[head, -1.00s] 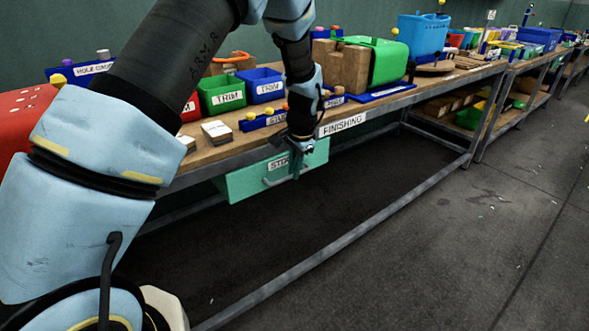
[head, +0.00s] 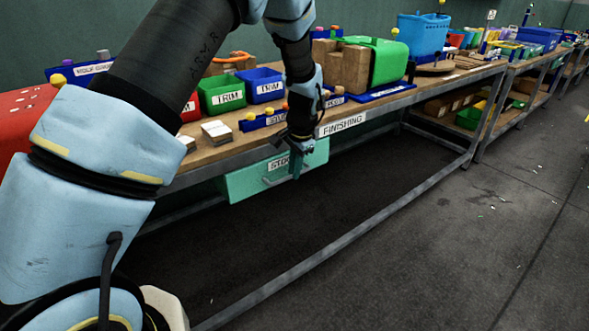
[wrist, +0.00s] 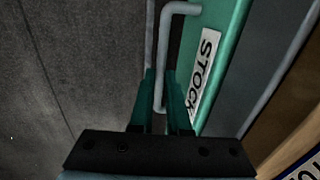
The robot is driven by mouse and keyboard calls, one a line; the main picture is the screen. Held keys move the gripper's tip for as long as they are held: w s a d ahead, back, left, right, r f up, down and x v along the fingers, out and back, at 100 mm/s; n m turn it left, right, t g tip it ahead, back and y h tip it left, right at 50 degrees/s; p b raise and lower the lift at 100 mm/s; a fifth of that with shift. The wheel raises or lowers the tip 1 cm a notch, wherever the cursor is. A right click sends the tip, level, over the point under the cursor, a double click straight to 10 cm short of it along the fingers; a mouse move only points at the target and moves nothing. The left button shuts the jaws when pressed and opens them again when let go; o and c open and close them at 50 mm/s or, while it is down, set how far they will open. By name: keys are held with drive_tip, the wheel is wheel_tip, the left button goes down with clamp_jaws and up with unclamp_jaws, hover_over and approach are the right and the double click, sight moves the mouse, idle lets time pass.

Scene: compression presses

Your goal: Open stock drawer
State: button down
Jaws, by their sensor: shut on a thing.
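The teal stock drawer (head: 243,186) hangs under the front edge of the finishing bench, its white label partly hidden by my gripper. In the wrist view the drawer front (wrist: 226,40) carries a "STOCK" label (wrist: 205,70). Its grey bar handle (head: 268,183) stands off the front. My gripper (head: 297,168) is at the right part of the handle, fingers pointing down. In the wrist view my gripper (wrist: 160,75) has its teal fingers on either side of the handle bar (wrist: 163,40), shut on it. I cannot tell how far the drawer is out.
The wooden bench top (head: 210,152) above holds green (head: 222,92) and blue (head: 263,86) trim bins, a press with a green block (head: 388,62) and small cards. A metal lower rail (head: 330,248) runs in front below the drawer.

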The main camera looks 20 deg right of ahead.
drive_tip(key=s+d, duration=0.2)
drive_tip(key=s, duration=1)
drive_tip(key=s+d, duration=0.2)
drive_tip(key=s, duration=1)
drive_tip(key=shift+s+d, duration=0.3)
drive_tip(key=shift+d, duration=0.1)
drive_tip(key=c, duration=0.9)
unclamp_jaws()
drive_tip(key=shift+r, duration=0.1)
drive_tip(key=r, duration=0.3)
drive_tip(key=s+r, duration=0.1)
drive_tip(key=r, duration=0.3)
drive_tip(key=s+r, duration=0.1)
drive_tip(key=r, duration=0.2)
drive_tip(key=shift+d+r+b, duration=0.2)
drive_tip(key=shift+r+b, duration=0.05)
drive_tip(key=shift+b, duration=0.1)
